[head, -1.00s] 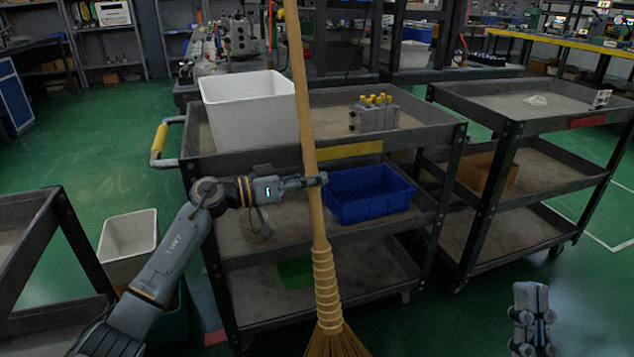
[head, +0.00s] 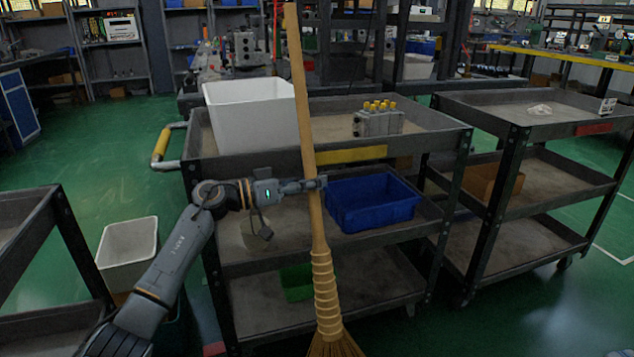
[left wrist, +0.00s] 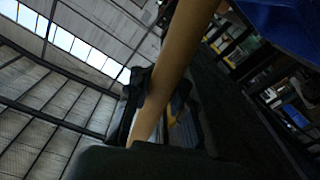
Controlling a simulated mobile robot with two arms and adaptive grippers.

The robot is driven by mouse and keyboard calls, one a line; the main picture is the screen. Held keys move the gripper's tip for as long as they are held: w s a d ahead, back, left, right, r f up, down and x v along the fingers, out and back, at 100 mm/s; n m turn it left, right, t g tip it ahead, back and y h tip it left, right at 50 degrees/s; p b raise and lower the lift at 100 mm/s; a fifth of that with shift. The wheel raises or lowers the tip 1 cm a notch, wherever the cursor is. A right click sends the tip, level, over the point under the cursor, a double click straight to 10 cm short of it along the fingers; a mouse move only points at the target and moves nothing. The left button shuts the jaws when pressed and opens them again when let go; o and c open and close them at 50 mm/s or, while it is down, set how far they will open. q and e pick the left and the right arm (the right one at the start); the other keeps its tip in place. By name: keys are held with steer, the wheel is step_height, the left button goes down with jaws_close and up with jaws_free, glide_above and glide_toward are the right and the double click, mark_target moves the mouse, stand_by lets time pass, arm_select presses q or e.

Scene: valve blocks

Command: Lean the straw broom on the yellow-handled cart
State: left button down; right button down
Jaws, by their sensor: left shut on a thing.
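The straw broom (head: 309,130) stands nearly upright in front of the yellow-handled cart, handle up and bristles down, tilted slightly with its top to the left. My left gripper (head: 318,184) is shut on the broom's handle, about midway up; the handle also shows between the fingers in the left wrist view (left wrist: 175,75). The cart (head: 225,161) has three shelves and a yellow handle (head: 161,143) at its left end. The handle crosses in front of the top shelf's edge; I cannot tell whether they touch. The bristles' lower end is cut off. My right gripper is not clearly visible.
The cart carries a white bin (head: 250,112), a grey valve block (head: 378,122), a blue bin (head: 372,203) and a green bin (head: 296,284). Another cart (head: 550,128) stands close at right. A pale bin (head: 128,250) stands at left. Green floor is open at far left.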

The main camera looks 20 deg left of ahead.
arm_select(q)
steer(key=shift+d+f, duration=0.1)
steer(key=shift+f, duration=0.85)
steer(key=c, duration=1.7)
jaws_free()
steer(key=shift+c, duration=0.2)
steer(key=o, duration=0.6)
steer(key=shift+w+f, duration=0.15)
steer(key=shift+o, duration=0.2)
steer(key=shift+r, duration=0.25)
steer(key=shift+f, duration=0.15)
steer(key=shift+a, duration=0.2)
steer(key=v, duration=0.7)
steer(key=shift+s+r, duration=0.25)
